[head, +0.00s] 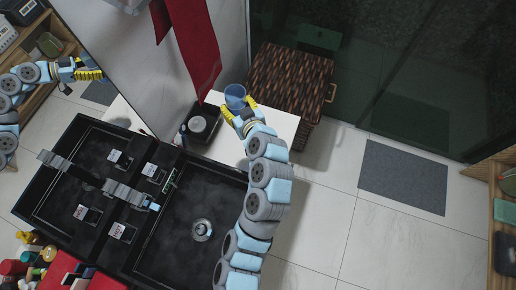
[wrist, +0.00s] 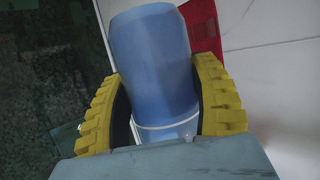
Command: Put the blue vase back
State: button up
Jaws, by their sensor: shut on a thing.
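The blue vase (head: 235,94) is between the yellow fingers of my gripper (head: 238,110), above the white counter end beside the sinks. In the wrist view the vase (wrist: 152,68) fills the space between the two curved fingers of my gripper (wrist: 160,110), which are shut on it. Its lower part narrows to a paler section near the palm. In the head view its round open top faces the camera. I cannot tell whether the vase touches the counter.
A red towel (head: 192,45) hangs just left of the vase. A black square tray with a round item (head: 198,124) sits left of my gripper. Black twin sinks (head: 187,215) lie below. A woven hamper (head: 288,78) stands behind to the right. The white counter (head: 270,124) has bare room.

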jog(key=shift+w+d+f+n+g+y+b, duration=0.25)
jog(key=shift+d+f+n+g+y+b, duration=0.5)
jog(key=shift+f+b, duration=3.15)
jog(key=shift+w+d+f+n+g+y+b, duration=0.25)
jog(key=shift+d+f+n+y+b, duration=0.85)
jog(key=shift+f+b, duration=2.8)
jog(key=shift+w+d+f+n+g+y+b, duration=0.4)
jog(key=shift+d+f+b, duration=1.65)
jog(key=shift+f, duration=3.15)
jog(key=shift+s+a+b, duration=0.15)
jog(key=shift+a+b, duration=0.4)
jog(key=shift+b, duration=0.05)
jog(key=shift+f, duration=0.2)
jog(key=o, duration=1.2)
jog(key=shift+o, duration=0.2)
jog(key=shift+r, duration=0.1)
